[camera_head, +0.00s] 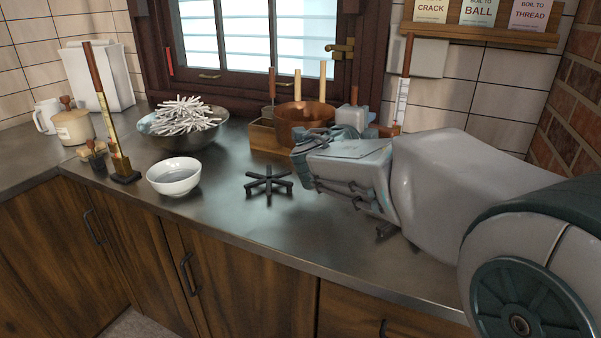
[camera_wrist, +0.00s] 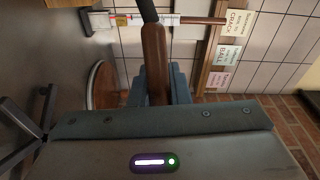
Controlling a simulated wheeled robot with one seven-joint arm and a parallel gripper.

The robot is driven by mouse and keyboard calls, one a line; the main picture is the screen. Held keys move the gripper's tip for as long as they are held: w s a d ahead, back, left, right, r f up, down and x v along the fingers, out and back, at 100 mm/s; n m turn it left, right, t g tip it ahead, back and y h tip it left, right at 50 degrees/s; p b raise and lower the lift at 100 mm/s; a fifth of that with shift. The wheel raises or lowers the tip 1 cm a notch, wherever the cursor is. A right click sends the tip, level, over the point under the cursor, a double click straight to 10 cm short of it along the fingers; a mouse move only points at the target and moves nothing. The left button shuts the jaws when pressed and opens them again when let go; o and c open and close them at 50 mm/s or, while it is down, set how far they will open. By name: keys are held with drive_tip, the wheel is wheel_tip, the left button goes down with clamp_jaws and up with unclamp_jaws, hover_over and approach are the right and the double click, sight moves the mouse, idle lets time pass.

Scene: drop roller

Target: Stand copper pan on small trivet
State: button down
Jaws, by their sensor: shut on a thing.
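The copper pan (camera_head: 300,115) is at the back of the counter, in front of the window, and its rim also shows in the wrist view (camera_wrist: 93,85). My gripper (camera_head: 335,133) is at the pan's right side. In the wrist view it is closed around a brown handle (camera_wrist: 156,55) with a black upper part, which looks like the pan's. The fingers partly hide the pan, and I cannot tell whether its base touches the counter. The small trivet (camera_head: 268,182), black and star-shaped, stands empty on the counter, left of and nearer than the pan.
A white bowl (camera_head: 174,177) is left of the trivet. A metal bowl of white sticks (camera_head: 182,120) stands behind it. A wooden box (camera_head: 264,136) is beside the pan. An upright thermometer (camera_head: 402,95) stands behind my arm. The counter around the trivet is clear.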

drive_tip(key=s+a+f+b, duration=0.2)
drive_tip(key=a+f+b, duration=0.2)
drive_tip(key=a+f, duration=0.5)
drive_tip(key=shift+s+f, duration=0.2)
drive_tip(key=shift+f, duration=0.05)
drive_tip(key=shift+a+f, duration=0.1)
drive_tip(key=c, duration=1.4)
unclamp_jaws()
drive_tip(key=shift+f, duration=0.1)
drive_tip(key=shift+o, duration=0.2)
drive_tip(key=shift+b, duration=0.3)
drive_tip(key=p+v, duration=0.3)
drive_tip(key=v, duration=0.9)
drive_tip(key=shift+p, duration=0.35)
